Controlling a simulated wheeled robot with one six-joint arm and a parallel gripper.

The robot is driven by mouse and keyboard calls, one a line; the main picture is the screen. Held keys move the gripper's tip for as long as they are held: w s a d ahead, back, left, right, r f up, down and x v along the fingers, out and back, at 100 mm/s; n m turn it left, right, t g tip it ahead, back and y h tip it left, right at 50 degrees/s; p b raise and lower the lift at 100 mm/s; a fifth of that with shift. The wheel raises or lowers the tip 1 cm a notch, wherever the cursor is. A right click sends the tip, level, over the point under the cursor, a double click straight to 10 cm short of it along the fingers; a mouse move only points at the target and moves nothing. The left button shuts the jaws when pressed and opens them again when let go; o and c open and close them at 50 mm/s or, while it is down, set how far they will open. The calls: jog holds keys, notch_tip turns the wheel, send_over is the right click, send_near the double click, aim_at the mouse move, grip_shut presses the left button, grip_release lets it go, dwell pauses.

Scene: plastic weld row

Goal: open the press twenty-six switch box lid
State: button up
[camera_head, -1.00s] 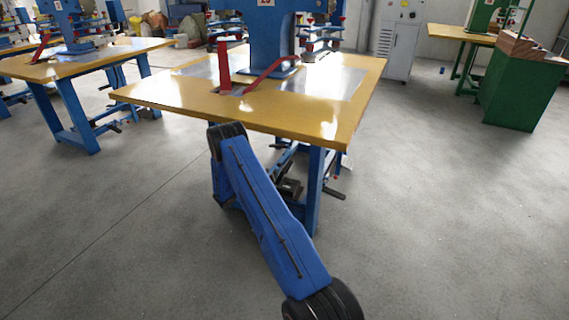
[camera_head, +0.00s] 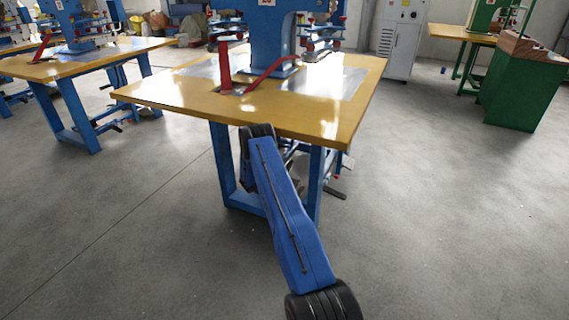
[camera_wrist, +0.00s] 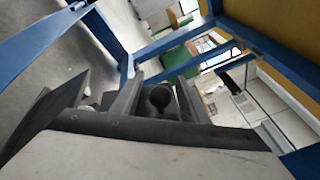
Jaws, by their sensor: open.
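The blue press (camera_head: 268,40) stands on a yellow-topped table (camera_head: 190,98); its number plate is cut off at the top edge. I cannot make out a switch box or its lid in either view. In the head view my blue arm reaches to the table's front edge, and my gripper is hidden beyond it. In the wrist view my gripper (camera_wrist: 158,98) shows as dark grey fingers, spread apart. A dark round knob-like shape (camera_wrist: 160,95) appears between them; I cannot tell whether it is touched. Nothing is clearly held.
The table's blue legs and crossbars (camera_wrist: 250,45) surround the gripper closely. A red lever (camera_head: 270,72) lies on the tabletop. A dark pedal bar (camera_head: 335,192) sticks out below. Another press table (camera_head: 85,60) stands left, a green cabinet (camera_head: 522,90) right. Floor between is clear.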

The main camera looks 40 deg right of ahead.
jog(key=shift+d, duration=0.6)
grip_shut()
jog(key=w+n, duration=0.1)
jog(key=w+a, duration=0.1)
jog(key=w+n, duration=0.1)
jog(key=shift+a+f+n+h, duration=0.2)
jog(key=shift+f+n+h, duration=0.1)
jog(key=shift+h, duration=0.1)
